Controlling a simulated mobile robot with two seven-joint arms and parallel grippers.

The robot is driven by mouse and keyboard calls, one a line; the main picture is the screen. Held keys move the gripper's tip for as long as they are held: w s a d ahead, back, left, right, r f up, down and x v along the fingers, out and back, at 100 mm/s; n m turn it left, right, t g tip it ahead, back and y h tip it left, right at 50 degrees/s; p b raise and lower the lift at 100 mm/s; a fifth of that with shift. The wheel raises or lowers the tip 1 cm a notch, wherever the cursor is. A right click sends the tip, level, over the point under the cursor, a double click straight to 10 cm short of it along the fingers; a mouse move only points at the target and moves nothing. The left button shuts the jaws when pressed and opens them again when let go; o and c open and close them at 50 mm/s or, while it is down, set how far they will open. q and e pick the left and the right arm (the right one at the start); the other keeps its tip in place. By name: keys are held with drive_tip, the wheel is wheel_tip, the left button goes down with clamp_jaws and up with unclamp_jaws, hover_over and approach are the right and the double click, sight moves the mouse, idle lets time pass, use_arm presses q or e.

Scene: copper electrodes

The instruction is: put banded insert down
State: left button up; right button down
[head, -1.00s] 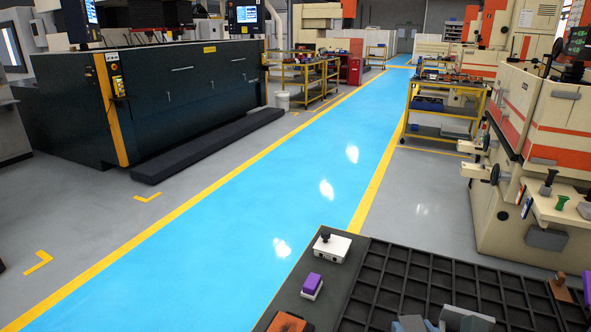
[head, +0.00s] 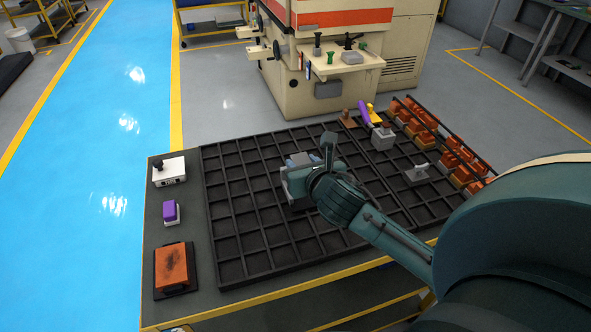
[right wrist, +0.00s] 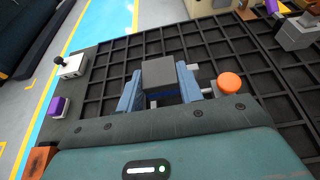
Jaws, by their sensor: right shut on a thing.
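My right gripper (head: 299,164) hangs over the black gridded tray (head: 228,215) in the head view, its arm coming from the lower right. In the right wrist view its blue fingers (right wrist: 160,92) are shut on a plain grey block, taken as the banded insert (right wrist: 160,72). No band shows on the visible face. In the head view the gripper mostly hides the block. Tray cells show around it, and I cannot tell whether it touches the tray. My left gripper is out of view.
A white box with a black knob (head: 169,171), a purple block (head: 171,211) and an orange block (head: 174,266) line the table's left side. Orange electrodes (head: 420,125) stand in racks at right, near a grey holder (head: 382,138). Many tray cells are empty.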

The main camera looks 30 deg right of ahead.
drive_tip(key=shift+d, duration=0.15)
drive_tip(key=shift+f, duration=0.5)
wheel_tip(320, 180, down, 5)
drive_tip(key=shift+f+b, duration=0.1)
drive_tip(key=shift+b, duration=0.7)
drive_tip(key=shift+f, duration=0.25)
use_arm(q)
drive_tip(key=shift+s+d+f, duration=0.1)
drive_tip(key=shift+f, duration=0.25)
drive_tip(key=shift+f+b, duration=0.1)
drive_tip(key=shift+b, duration=0.35)
use_arm(e)
drive_tip(key=shift+s+f, duration=0.1)
drive_tip(key=shift+f, duration=0.45)
